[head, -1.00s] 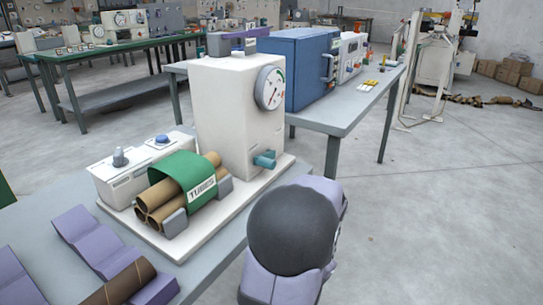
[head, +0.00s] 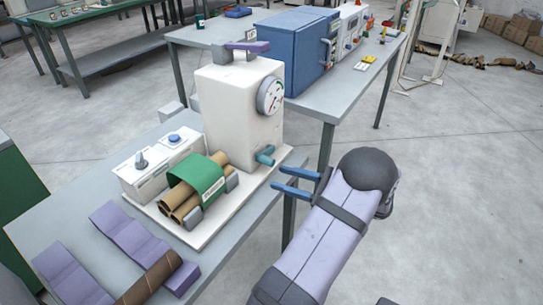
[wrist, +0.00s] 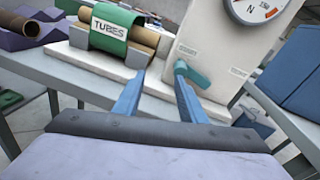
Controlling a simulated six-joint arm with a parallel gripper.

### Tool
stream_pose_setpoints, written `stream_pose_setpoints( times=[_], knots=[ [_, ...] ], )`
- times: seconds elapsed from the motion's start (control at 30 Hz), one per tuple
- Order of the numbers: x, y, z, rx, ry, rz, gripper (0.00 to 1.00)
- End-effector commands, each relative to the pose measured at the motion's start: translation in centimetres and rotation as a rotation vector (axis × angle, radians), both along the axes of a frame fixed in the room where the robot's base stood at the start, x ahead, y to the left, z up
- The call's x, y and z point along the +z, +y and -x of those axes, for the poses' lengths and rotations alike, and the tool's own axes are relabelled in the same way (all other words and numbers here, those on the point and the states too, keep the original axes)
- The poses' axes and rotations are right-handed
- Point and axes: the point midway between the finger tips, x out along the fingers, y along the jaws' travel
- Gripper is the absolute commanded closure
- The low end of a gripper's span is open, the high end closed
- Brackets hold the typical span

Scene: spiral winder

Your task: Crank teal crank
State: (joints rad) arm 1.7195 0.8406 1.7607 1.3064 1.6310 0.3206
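The teal crank (head: 265,155) sticks out low on the front of the white winder housing (head: 238,112), under a round dial. In the wrist view the teal crank (wrist: 190,76) shows just beyond my fingertips, nearer the right finger. My gripper (head: 277,179) has two blue fingers, apart and with nothing between them. It points at the crank from the right, with a small gap seen in the head view. In the wrist view my gripper (wrist: 160,78) frames part of the white base and housing.
Cardboard tubes (head: 182,207) lie in a green band on the white base. A control box (head: 160,165) with a blue button stands behind them. Purple cradles (head: 130,235) and a brown tube (head: 153,276) are at front left. A blue cabinet (head: 292,55) stands on the back table.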

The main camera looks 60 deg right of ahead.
Motion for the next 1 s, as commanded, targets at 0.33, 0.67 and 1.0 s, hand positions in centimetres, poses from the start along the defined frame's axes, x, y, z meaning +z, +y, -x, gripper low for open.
stream_pose_setpoints(
  times=[0.33,0.67,1.0],
  knots=[
    [1.0,-3.0,0.6,-0.115,-0.082,-0.076,0.62],
    [1.1,-2.8,-2.2,-0.11,-0.079,-0.075,0.62],
    [1.0,-2.8,-6.1,-0.111,-0.079,-0.075,0.62]
  ],
)
